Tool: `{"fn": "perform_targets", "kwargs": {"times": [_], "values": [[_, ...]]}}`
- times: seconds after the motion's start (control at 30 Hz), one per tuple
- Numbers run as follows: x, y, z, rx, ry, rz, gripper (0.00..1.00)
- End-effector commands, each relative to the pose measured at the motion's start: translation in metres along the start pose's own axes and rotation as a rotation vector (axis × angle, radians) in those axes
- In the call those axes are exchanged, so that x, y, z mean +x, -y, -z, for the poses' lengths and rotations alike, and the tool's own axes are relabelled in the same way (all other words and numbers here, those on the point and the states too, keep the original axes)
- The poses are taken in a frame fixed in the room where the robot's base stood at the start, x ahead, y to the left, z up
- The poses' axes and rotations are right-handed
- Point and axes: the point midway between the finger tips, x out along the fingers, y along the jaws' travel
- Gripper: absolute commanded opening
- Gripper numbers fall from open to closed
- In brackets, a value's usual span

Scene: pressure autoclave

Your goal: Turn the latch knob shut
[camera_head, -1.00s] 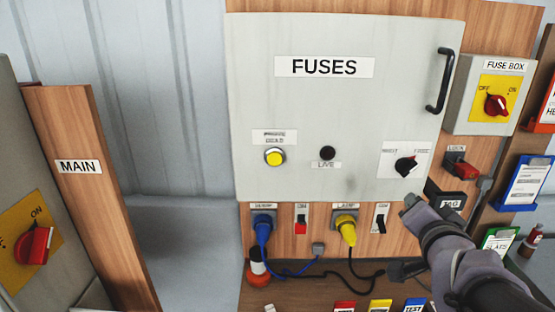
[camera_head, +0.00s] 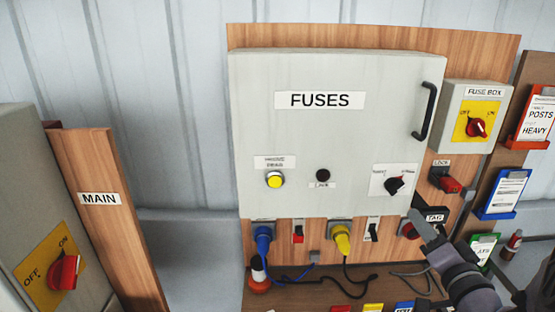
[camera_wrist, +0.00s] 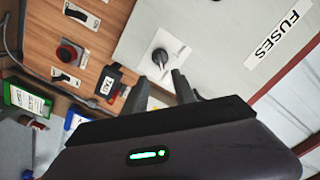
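The latch knob appears to be the small black knob (camera_head: 395,186) on a white plate at the lower right of the grey FUSES door (camera_head: 340,130). The lettering on its plate is too small to read. In the wrist view the knob (camera_wrist: 160,58) lies just beyond the fingertips, with a visible gap. My gripper (camera_head: 418,222) is below and right of the knob in the head view. In the wrist view its two dark fingers (camera_wrist: 160,82) stand apart with nothing between them. The door lies flat against its box.
A black handle (camera_head: 426,110) stands out from the door's right side. The FUSE BOX switch (camera_head: 477,128), a red lock (camera_head: 450,183) and a black TAG holder (camera_head: 432,216) crowd the right. Blue (camera_head: 263,233) and yellow (camera_head: 341,238) plugs with cables sit below.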

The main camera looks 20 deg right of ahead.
Motion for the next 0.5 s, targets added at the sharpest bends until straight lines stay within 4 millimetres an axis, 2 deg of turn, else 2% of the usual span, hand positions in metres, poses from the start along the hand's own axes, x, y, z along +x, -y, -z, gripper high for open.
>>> {"fn": "perform_targets", "kwargs": {"times": [0.03,0.07,0.2,0.3,0.5], "values": [[0.011,0.009,0.007,0.005,0.007,-0.003,0.33],[0.021,0.009,0.007,0.005,0.007,-0.001,0.33],[0.063,0.001,-0.002,-0.003,0.003,0.001,0.33],[0.086,-0.001,-0.002,-0.003,0.001,-0.001,0.33],[0.113,-0.001,-0.001,-0.003,0.000,-0.002,0.33]]}}
